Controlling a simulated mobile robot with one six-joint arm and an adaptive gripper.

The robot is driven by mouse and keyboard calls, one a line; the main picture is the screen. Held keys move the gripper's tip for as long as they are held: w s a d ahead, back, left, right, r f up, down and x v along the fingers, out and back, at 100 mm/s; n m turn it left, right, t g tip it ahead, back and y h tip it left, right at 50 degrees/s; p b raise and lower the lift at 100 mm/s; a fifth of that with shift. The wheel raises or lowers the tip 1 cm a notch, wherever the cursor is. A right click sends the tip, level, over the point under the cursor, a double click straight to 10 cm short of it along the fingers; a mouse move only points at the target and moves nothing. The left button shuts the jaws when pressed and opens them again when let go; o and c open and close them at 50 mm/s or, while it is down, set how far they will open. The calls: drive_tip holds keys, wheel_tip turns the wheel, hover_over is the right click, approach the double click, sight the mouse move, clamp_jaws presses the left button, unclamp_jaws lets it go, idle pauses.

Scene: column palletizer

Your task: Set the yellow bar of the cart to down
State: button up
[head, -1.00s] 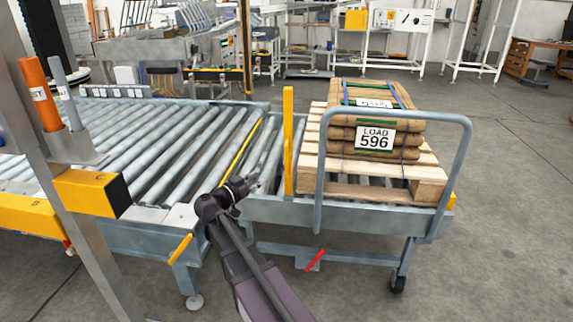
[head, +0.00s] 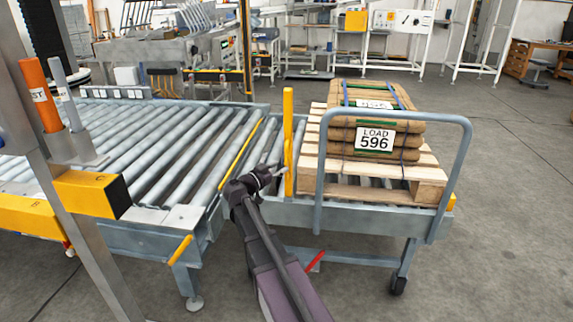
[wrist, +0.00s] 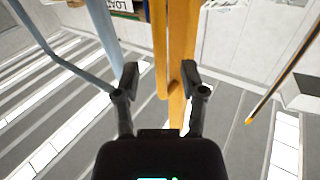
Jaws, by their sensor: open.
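The cart (head: 300,212) stands against the end of the roller conveyor. Its yellow bar (head: 288,130) stands upright at the cart's conveyor-side end. My gripper (head: 279,172) is beside the lower part of the bar, on its left. In the wrist view the yellow bar (wrist: 178,35) runs up from between the fingertips, closer to the right one. My gripper (wrist: 158,78) is open there, its fingers apart. I cannot tell whether a finger touches the bar.
A pallet (head: 370,192) with stacked brown sacks (head: 345,133) labelled LOAD 596 rests on the cart. A grey hoop handle (head: 466,160) rises at the cart's near side. A red lever (head: 316,261) is below. The conveyor (head: 160,150) lies left. Floor at right is clear.

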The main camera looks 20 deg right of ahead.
sight(287, 178)
drive_tip(key=shift+x, duration=1.95)
drive_tip(key=shift+c, duration=0.2)
clamp_jaws()
